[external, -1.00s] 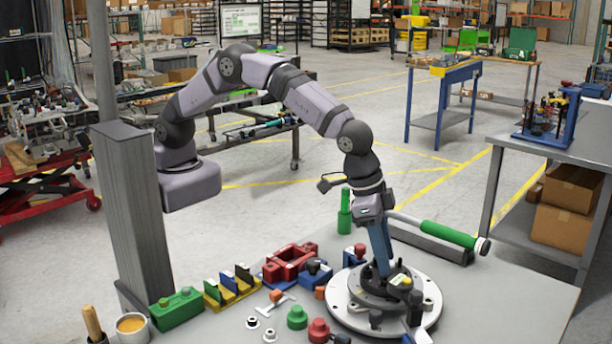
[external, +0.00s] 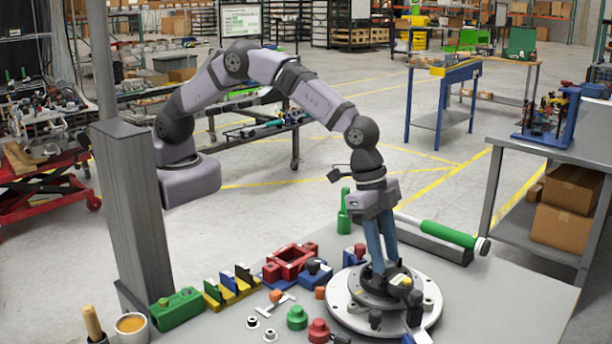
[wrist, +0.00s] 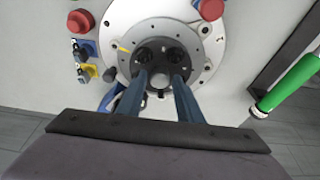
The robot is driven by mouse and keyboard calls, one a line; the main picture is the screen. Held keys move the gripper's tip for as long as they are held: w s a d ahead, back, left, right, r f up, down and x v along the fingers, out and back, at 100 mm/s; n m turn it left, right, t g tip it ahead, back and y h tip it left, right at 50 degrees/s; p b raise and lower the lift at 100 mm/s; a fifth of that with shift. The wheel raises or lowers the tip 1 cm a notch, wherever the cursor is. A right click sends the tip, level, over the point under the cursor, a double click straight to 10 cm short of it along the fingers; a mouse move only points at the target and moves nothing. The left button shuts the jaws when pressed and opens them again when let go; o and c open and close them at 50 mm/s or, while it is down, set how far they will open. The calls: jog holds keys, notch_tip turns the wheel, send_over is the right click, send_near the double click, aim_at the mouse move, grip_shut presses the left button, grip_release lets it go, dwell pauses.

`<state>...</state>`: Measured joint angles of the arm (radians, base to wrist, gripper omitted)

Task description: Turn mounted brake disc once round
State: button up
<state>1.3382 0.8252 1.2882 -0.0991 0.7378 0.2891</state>
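The mounted brake disc (external: 345,314) is a light grey round plate lying flat on the bench, with a dark raised hub (external: 372,291) at its middle. In the wrist view the disc (wrist: 207,62) shows holes around its rim and a small yellow mark, and the hub (wrist: 158,48) carries two dark round features. My gripper (external: 384,271) points down at the hub, its two blue fingers apart. In the wrist view my gripper's fingertips (wrist: 161,76) reach the hub's near side with a gap between them. Whether they touch the hub is unclear.
A green-handled bar (external: 448,235) lies right of the disc at the back. The bench's front right is clear.

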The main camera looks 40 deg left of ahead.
jog(key=shift+m+g+b, duration=0.3)
jog(key=shift+m+g, duration=0.2)
jog(key=shift+m, duration=1.2)
jog(key=shift+m+g, duration=0.3)
jog(key=shift+m, duration=0.9)
jog(key=shift+m+y, duration=0.3)
jog(key=shift+m, duration=0.3)
jog(key=shift+m+g+y, duration=0.4)
jog(key=shift+m+g, duration=0.2)
jog(key=shift+m, duration=1.1)
